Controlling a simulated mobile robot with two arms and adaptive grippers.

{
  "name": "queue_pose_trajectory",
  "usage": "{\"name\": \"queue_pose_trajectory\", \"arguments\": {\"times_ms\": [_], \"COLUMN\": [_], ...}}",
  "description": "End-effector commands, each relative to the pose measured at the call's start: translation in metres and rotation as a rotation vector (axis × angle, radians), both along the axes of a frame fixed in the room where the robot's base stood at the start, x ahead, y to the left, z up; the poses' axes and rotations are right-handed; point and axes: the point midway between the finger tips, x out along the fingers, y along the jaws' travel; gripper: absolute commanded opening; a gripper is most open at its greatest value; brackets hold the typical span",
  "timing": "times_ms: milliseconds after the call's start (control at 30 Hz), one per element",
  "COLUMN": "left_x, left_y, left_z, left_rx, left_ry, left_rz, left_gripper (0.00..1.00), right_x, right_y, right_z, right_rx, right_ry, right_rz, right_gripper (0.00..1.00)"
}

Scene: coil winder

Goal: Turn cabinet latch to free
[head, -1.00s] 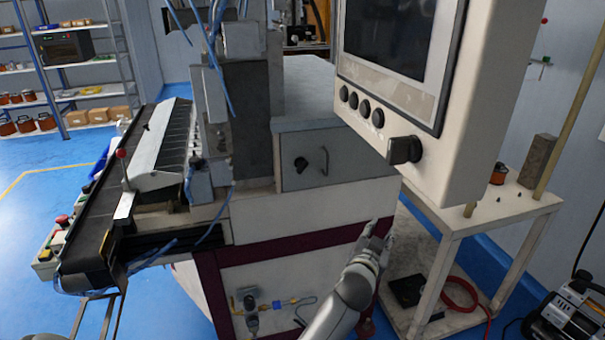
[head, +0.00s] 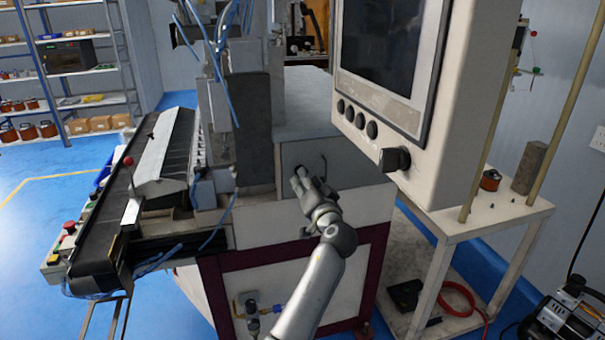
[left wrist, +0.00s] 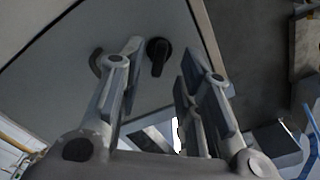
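The cabinet latch is a black turn knob (left wrist: 158,55) on the grey cabinet door (head: 303,153). In the left wrist view it lies between my fingertips, with its grip running roughly along them. A small curved handle (left wrist: 97,62) is beside it. My left gripper (head: 303,180) reaches up to the door in the head view and mostly hides the knob. In the left wrist view the fingers of this gripper (left wrist: 163,52) are apart, with gaps on both sides of the knob; I see no contact. My right gripper is not in view.
A control panel (head: 420,125) with screen and knobs overhangs to the right of the door. A conveyor (head: 110,230) runs along the left. A white side table (head: 470,215) stands at the right. A compressor (head: 570,315) is on the floor at lower right.

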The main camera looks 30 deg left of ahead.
Motion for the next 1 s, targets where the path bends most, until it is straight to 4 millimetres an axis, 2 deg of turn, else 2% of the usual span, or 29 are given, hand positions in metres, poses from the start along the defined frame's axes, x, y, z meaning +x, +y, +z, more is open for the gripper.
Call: {"name": "queue_pose_trajectory", "arguments": {"times_ms": [100,300,667,933,1000], "left_x": [0.013,0.025,0.028,0.028,0.028], "left_y": [0.015,0.028,0.032,0.032,0.031], "left_z": [0.002,0.0,-0.001,-0.001,-0.001], "left_rx": [0.0,-0.001,-0.002,-0.002,-0.002], "left_ry": [0.001,0.001,0.0,0.0,0.0], "left_rz": [-0.001,-0.002,-0.002,-0.002,-0.003], "left_gripper": [0.32,0.32,0.32,0.0,0.0], "right_x": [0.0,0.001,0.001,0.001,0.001], "right_y": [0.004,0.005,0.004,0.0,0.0], "right_z": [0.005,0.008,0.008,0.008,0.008], "right_rx": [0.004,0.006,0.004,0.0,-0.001], "right_ry": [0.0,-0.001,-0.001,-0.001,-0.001], "right_rz": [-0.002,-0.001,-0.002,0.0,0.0], "right_gripper": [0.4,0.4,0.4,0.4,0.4]}}
